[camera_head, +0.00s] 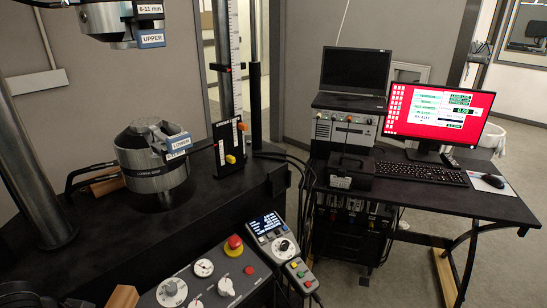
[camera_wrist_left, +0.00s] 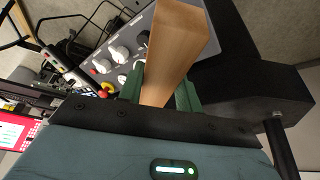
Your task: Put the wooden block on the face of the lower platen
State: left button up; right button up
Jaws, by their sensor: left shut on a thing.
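The wooden block (camera_wrist_left: 178,45) fills the upper middle of the left wrist view. My left gripper (camera_wrist_left: 160,92) is shut on it, with a green finger on each side. A wooden piece (camera_head: 122,298), which looks like the same block, shows at the bottom edge of the head view, left of the control panel. The lower platen is part of the steel cylinder (camera_head: 150,180) tagged LOWER at the left of the head view. It stands apart from the block, farther back. A grip-like part and tag cover some of its top. My right gripper is not in view.
The upper fixture (camera_head: 125,22) hangs above the lower one, with a gap between. A column (camera_head: 30,165) stands left, and a scale stand (camera_head: 230,145) right. The control panel (camera_head: 205,285) is in front. A computer desk (camera_head: 440,198) is right.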

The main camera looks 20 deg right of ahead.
aim_at(146, 121)
jog(key=z, duration=0.85)
jog(key=i+l+z, duration=0.1)
jog(key=z, duration=0.25)
jog(key=i+z, duration=0.65)
jog(key=i+j+z, duration=0.25)
jog(key=i, duration=0.15)
jog(key=i+j+z, duration=0.1)
jog(key=i+z, duration=0.15)
jog(key=i, duration=0.15)
jog(key=i+j, duration=0.35)
jog(key=i, duration=0.15)
jog(key=i+j, duration=0.3)
jog(key=i, duration=0.2)
